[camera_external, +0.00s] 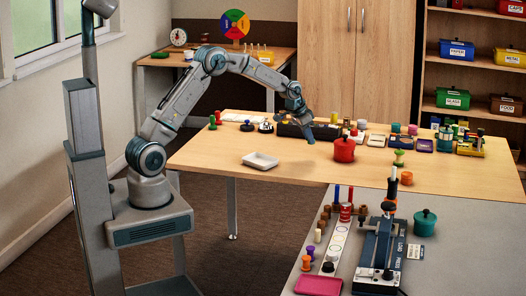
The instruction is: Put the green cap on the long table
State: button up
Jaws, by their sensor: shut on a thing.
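My gripper (309,137) is above the long table (215,155), left of the red pot. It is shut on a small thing. The fingertips and what they hold are a tiny blue-green patch in this view, so I cannot tell whether it is the green cap. I cannot make out a green cap for certain elsewhere.
A white tray (261,161) lies near the front edge. The red pot (344,150) stands right of my gripper, with a dark block (290,130) behind. Several small items crowd the right side. A grey bench (455,270) with a press stands in front. The left front is clear.

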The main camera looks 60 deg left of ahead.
aim_at(310, 155)
jog(key=a, duration=0.1)
jog(key=w+a+f, duration=0.1)
jog(key=a+f, duration=0.1)
jog(key=shift+w+a+f, duration=0.2)
jog(key=shift+w, duration=0.1)
jog(key=shift+f, duration=1.9)
jog(key=shift+f, duration=0.25)
jog(key=o, duration=1)
jog(key=shift+r, duration=0.1)
jog(key=shift+c, duration=0.2)
jog(key=shift+r, duration=0.1)
